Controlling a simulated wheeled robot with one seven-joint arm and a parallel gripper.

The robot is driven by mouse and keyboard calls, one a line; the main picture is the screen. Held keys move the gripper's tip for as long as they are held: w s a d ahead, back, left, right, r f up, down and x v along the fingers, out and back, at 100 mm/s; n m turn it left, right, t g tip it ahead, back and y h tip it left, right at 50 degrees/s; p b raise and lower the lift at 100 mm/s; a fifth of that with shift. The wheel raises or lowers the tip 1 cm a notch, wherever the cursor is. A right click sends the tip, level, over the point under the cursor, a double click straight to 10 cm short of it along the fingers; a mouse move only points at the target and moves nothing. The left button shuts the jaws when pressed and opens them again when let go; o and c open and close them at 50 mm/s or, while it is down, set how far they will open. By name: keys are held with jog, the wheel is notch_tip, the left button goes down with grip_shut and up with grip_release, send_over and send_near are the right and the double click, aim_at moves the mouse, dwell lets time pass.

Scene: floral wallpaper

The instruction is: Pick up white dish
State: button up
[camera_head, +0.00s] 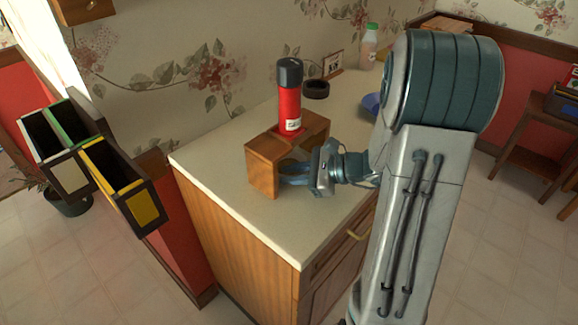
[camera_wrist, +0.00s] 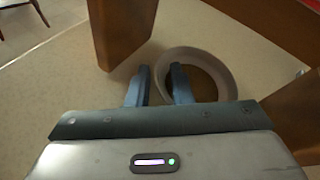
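The white dish (camera_wrist: 224,63) is a pale round dish with a brownish inside. It shows in the wrist view between two wooden uprights. My gripper (camera_wrist: 160,72) is at its left edge, with the fingers apart. The right finger overlaps the inside of the dish and the left finger is outside, so the near rim lies between them; I cannot tell whether they touch it. In the head view my gripper (camera_head: 284,172) reaches into the open side of a wooden stand (camera_head: 263,170), and I cannot make out the dish clearly there.
A red bottle (camera_head: 289,103) with a dark cap stands on the wooden stand. The pale counter (camera_head: 225,182) also holds a dark round container (camera_head: 316,89), a blue bowl (camera_head: 371,104) partly behind my arm, and a green-capped bottle (camera_head: 369,48). Counter at the front is clear.

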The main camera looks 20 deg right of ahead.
jog(key=shift+a, duration=0.1)
jog(key=shift+c, duration=0.3)
grip_shut()
jog(key=shift+r, duration=0.1)
